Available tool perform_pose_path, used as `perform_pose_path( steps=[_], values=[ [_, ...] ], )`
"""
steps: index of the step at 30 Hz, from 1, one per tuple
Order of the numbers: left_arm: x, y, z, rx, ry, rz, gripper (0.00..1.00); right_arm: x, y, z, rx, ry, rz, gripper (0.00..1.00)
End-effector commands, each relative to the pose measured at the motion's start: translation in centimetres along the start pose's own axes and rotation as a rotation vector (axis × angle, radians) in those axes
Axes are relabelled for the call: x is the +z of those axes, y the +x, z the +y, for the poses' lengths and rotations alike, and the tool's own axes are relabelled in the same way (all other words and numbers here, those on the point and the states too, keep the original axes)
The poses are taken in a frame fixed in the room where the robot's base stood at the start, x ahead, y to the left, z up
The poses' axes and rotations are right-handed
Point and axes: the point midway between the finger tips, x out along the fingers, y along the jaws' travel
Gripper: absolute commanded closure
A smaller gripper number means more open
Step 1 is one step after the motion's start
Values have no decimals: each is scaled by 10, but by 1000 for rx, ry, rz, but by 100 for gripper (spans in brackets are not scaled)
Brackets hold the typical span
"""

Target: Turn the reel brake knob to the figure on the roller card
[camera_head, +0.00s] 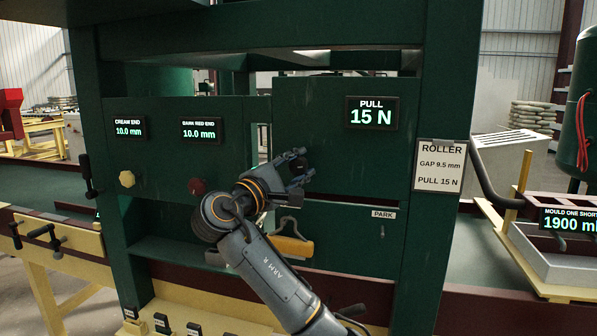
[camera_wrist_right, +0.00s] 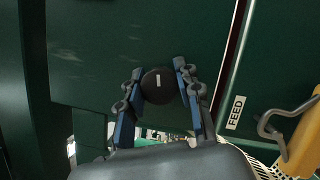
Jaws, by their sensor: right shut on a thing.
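The black round reel brake knob (camera_wrist_right: 158,87) has a short white mark on its face and sits on a dark green panel. My right gripper (camera_head: 299,166) is shut on it, one blue-padded finger on each side in the right wrist view (camera_wrist_right: 158,90). In the head view the fingers largely hide the knob. The PULL display (camera_head: 371,113) above reads 15 N. The white roller card (camera_head: 440,167) on the right post reads GAP 9.5 mm and PULL 15 N. My left gripper is not in view.
A yellow-handled lever (camera_head: 291,246) hangs just below my right gripper, near a PARK label (camera_head: 383,214). To the left are a yellow knob (camera_head: 127,179) and a dark red knob (camera_head: 197,187), under displays both reading 10.0 mm. A FEED label (camera_wrist_right: 236,112) shows beside the lever.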

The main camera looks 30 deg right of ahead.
Motion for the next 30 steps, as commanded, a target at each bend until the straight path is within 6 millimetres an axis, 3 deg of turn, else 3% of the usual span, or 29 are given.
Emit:
perform_pose_path(
  steps=[12, 28, 29, 30],
  values=[
    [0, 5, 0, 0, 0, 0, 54, -1, -1, -2, -73, 163, 2, 98],
    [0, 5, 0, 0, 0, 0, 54, -1, 0, -3, -82, 181, 1, 98],
    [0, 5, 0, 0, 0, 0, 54, -1, 0, -3, -82, 181, 1, 62],
    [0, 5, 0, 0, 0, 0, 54, -1, 0, -3, -82, 181, 1, 54]
  ],
)
